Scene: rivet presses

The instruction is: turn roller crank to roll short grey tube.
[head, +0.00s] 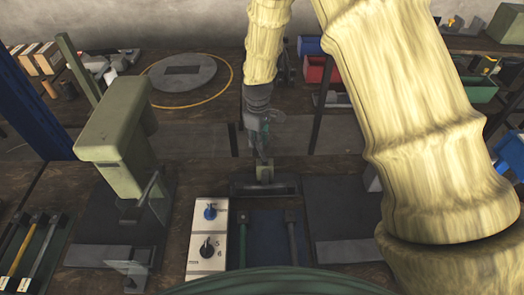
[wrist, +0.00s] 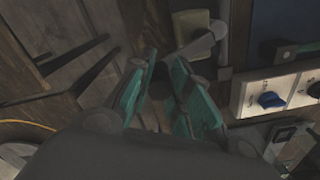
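My gripper (head: 264,150) points down over a small dark bench device (head: 265,188) with a grey-green block in the middle of the bench. In the wrist view an olive block (wrist: 188,24) carries a grey crank arm (wrist: 203,44) that runs toward my fingers. My gripper (wrist: 164,60) has its teal fingers drawn in on either side of a dark crank handle (wrist: 161,76). They appear shut on it, though shadow blurs the contact. I cannot make out a short grey tube in the device; my gripper and the device hide that spot.
A white control box (head: 208,238) with blue and black knobs stands front left of the device. A dark blue tray (head: 268,240) lies in front. A green press (head: 120,150) stands left, beside a tool tray (head: 30,250). A flat plate (head: 335,215) lies right. A shelf bench runs behind.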

